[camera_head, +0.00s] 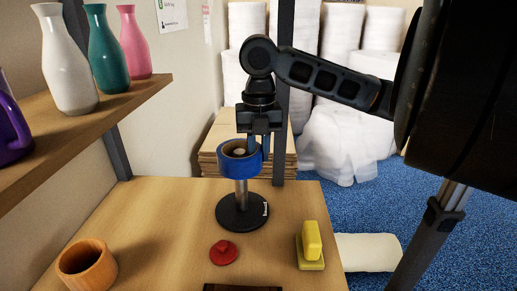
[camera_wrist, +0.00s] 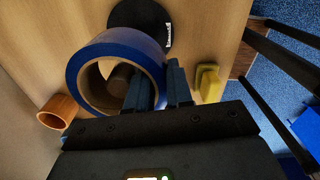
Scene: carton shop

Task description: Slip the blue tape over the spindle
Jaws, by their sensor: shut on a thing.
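The blue tape (camera_head: 230,168) is a thick roll with a brown core, roughly level above the table. My gripper (camera_head: 259,146) is shut on its right wall, one finger inside the hole and one outside, as the wrist view shows (camera_wrist: 158,82). The spindle (camera_head: 241,194) is a metal post on a round black base (camera_head: 232,217). Its pale top shows inside the roll's hole, so the tape appears to be around the upper post, well above the base. In the wrist view the post's end (camera_wrist: 120,80) shows through the hole, towards its right side.
A red knobbed piece (camera_head: 223,252), a yellow block-shaped item (camera_head: 311,248) and a wooden cup (camera_head: 86,268) stand on the table (camera_head: 165,222) around the base. A shelf (camera_head: 100,118) with vases is at left. A dark upright post (camera_head: 283,100) rises behind my gripper.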

